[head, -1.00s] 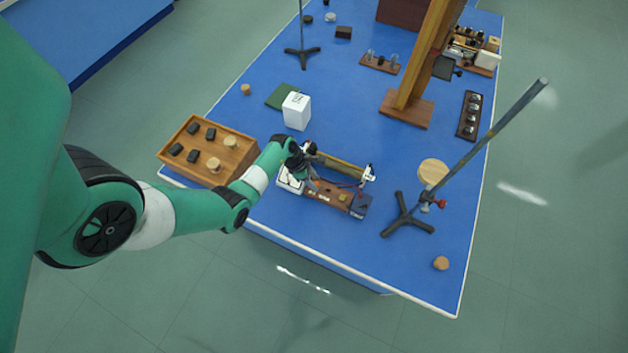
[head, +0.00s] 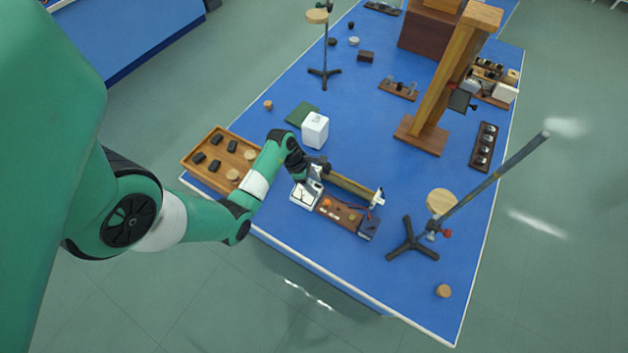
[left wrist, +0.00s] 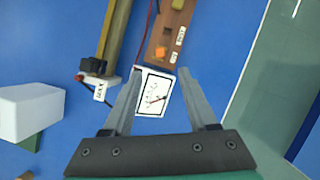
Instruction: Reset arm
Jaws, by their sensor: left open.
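My left arm comes in from the left in the head view. Its gripper (head: 316,178) hangs over the small white meter (head: 304,196) at the left end of the brown switch board (head: 340,214). In the left wrist view, the gripper (left wrist: 162,82) is open. The white meter (left wrist: 156,92), with its dial face, shows between and beyond the fingers, and nothing is held. I cannot tell how high the fingers are above it. The orange switch (left wrist: 161,53) on the board (left wrist: 168,40) lies beyond the fingertips. My right gripper is not in view.
A wooden tube (head: 350,185) lies beside the board. A white box (head: 315,130) and a wooden tray (head: 218,184) with dark blocks and corks stand nearby. A tripod stand with a slanted rod (head: 490,178) rises at right. Blue table (head: 300,238) is clear along the front edge.

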